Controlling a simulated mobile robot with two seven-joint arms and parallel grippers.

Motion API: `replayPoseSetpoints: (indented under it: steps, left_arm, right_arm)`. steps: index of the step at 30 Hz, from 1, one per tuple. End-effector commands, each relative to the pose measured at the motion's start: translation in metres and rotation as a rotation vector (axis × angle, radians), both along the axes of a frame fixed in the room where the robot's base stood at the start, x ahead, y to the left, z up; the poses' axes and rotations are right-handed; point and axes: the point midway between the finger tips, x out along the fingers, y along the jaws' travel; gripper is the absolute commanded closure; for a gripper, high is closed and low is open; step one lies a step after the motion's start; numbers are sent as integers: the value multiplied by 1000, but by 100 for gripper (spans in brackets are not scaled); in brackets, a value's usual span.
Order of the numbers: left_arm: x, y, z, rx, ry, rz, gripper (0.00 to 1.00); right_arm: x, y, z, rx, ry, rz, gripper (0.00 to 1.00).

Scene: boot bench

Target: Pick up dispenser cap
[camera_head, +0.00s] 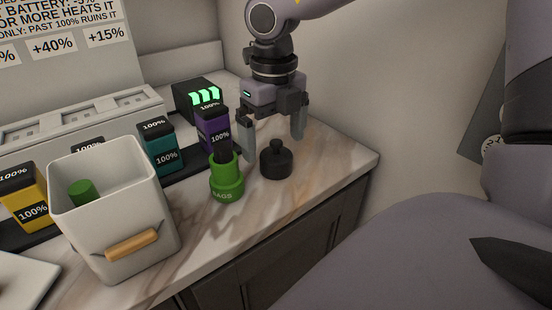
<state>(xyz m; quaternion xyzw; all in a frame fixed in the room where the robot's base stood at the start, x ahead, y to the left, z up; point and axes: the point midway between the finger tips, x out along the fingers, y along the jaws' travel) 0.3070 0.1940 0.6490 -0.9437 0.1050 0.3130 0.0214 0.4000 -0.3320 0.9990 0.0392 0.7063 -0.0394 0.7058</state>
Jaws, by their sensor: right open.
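A black round cap with a knob on top (276,163), which looks like the dispenser cap, sits upright on the marble counter. A green dispenser marked BAGS (227,187) stands just left of it, with a dark roll (222,150) sticking up from its open top. My right gripper (272,146) points down at the black cap with its fingers spread. One finger is to the left of the knob and the other to the right and slightly behind. I cannot tell whether either touches the cap. My left gripper is out of view.
A white bin (130,225) with a wooden handle holds a green cylinder (82,190). Yellow (25,197), teal (160,147) and purple (206,128) batteries stand along the back. A black charger (190,95) has green lights. Counter to the right of the cap (330,155) is clear up to its edge.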

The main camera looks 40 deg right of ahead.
Motion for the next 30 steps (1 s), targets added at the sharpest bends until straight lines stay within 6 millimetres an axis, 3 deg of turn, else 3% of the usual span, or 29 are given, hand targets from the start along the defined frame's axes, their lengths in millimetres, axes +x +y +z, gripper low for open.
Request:
replayPoseSetpoints:
  steps: [7, 16, 17, 21, 30]
  left_arm:
    - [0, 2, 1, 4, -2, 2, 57]
    - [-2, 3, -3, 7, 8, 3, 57]
    - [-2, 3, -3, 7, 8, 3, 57]
    - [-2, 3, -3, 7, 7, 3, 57]
    - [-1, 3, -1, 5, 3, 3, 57]
  right_arm:
    - [-2, -4, -36, 0, 3, 2, 0]
    - [-1, -4, -41, 1, 0, 1, 0]
    - [-1, -4, -41, 1, 0, 1, 6]
    - [-1, -4, -41, 1, 0, 1, 52]
    - [-1, -4, -40, 1, -1, 1, 54]
